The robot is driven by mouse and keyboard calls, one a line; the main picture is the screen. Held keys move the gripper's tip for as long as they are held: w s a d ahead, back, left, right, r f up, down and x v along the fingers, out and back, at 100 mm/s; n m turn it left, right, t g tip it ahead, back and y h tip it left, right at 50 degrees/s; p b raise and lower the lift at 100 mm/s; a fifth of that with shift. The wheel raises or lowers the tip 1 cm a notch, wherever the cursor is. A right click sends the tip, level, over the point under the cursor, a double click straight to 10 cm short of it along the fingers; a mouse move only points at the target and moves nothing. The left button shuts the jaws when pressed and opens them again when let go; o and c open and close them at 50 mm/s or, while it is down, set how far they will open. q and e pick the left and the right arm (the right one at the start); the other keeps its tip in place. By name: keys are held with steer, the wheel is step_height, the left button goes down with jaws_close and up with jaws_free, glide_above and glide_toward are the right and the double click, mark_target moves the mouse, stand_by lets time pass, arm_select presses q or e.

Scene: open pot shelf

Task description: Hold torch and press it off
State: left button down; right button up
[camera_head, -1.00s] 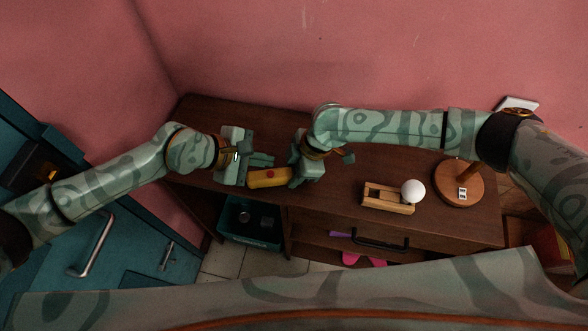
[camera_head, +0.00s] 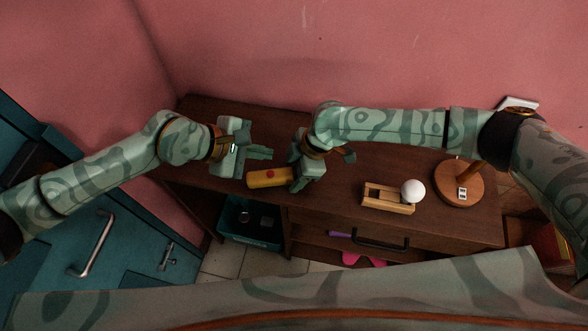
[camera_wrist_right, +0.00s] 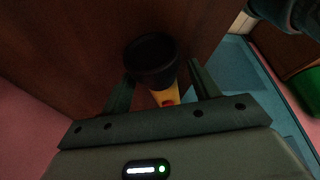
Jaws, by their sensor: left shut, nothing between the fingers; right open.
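The yellow torch (camera_head: 268,178) lies on the dark wooden shelf top, with a red button on its upper side. In the right wrist view its black head (camera_wrist_right: 150,60) and part of its yellow body (camera_wrist_right: 164,96) show between the fingers. My right gripper (camera_head: 298,178) is open around the torch's right end; contact cannot be told. My left gripper (camera_head: 266,153) is shut and empty, just behind the torch and apart from its button. Whether the torch is lit cannot be told.
A small wooden frame (camera_head: 387,198) with a white ball (camera_head: 413,190) stands right of centre. A round wooden lamp base (camera_head: 459,190) is further right. A teal bin (camera_head: 245,236) sits in the lower left compartment. The shelf top (camera_head: 335,190) between torch and frame is clear.

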steer(key=v, duration=1.1)
steer(key=shift+d+r, duration=0.2)
steer(key=shift+r, duration=0.1)
